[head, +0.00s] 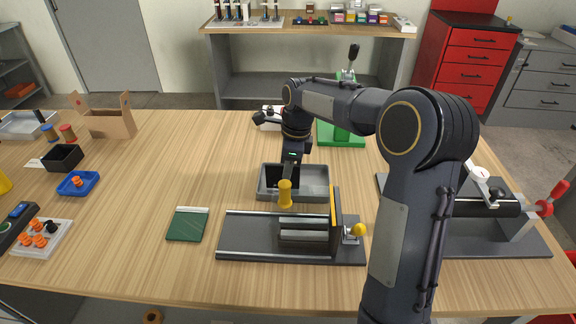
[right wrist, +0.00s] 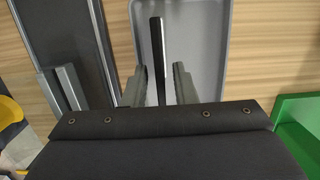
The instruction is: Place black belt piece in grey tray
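The grey tray (head: 318,190) sits in the middle of the table, and it also shows in the right wrist view (right wrist: 205,40). The black belt piece (right wrist: 158,55) is a narrow dark strip over the tray's floor in the right wrist view. I cannot tell whether it rests on the floor. My right gripper (right wrist: 160,78) is open, with one finger on each side of the strip and a small gap at both sides. In the head view my right gripper (head: 291,170) points down at the tray, and the strip cannot be made out there. My left gripper is not in view.
A dark former fixture (head: 258,238) with a yellow-handled lever (head: 285,194) stands right in front of the tray. A green stand (head: 340,135) is behind it. A green pad (head: 187,225) lies front left.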

